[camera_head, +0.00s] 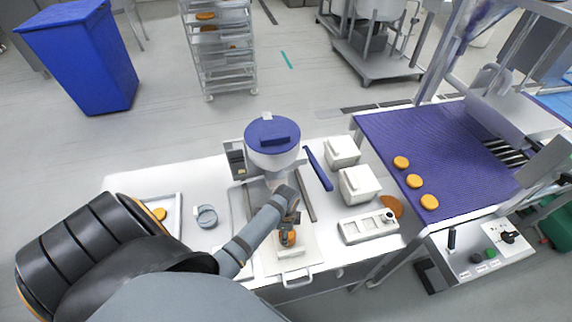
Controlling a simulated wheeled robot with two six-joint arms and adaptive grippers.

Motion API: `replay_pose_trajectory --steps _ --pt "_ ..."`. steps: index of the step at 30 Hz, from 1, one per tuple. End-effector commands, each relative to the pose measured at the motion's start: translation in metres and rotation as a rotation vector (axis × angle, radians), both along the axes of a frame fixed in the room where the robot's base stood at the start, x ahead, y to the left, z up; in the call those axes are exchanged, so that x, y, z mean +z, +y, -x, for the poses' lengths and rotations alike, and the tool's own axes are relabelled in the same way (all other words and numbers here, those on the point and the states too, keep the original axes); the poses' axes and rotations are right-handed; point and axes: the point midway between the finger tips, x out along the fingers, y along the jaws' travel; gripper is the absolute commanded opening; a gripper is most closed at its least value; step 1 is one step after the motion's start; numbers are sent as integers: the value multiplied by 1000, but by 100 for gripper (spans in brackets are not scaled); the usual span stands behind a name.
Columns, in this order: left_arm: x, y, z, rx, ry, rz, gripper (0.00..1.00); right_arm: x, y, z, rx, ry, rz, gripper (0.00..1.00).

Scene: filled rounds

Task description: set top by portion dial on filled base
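My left gripper (289,231) is low over the white board at the front middle of the table, below the blue-lidded hopper. An orange-brown round (290,239) shows at its fingertips, partly hidden; I cannot tell whether the fingers grip it. A small white block (291,251) is just in front of it. A white box with a round knob (369,227), possibly the portion dial, stands to the right. A brown disc (393,205) lies partly hidden behind that box. Another orange round (159,214) lies in the tray at the left. My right gripper is not in view.
The blue-lidded hopper (272,140) stands behind the gripper. Two white containers (360,185) and a blue bar (318,168) are to its right. Three orange rounds (414,181) lie on the purple belt (455,140). A grey ring-shaped item (206,216) is left.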

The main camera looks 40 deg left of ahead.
Motion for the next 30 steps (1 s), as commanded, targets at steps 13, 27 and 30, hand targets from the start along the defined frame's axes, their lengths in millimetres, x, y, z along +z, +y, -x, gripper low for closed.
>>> replay_pose_trajectory --steps 13,27,30 --pt "-6 0 0 0 0 0 43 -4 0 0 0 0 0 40" --pt "-6 0 0 0 0 0 84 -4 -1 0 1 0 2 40" --pt "-6 0 0 0 0 0 88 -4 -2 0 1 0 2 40"
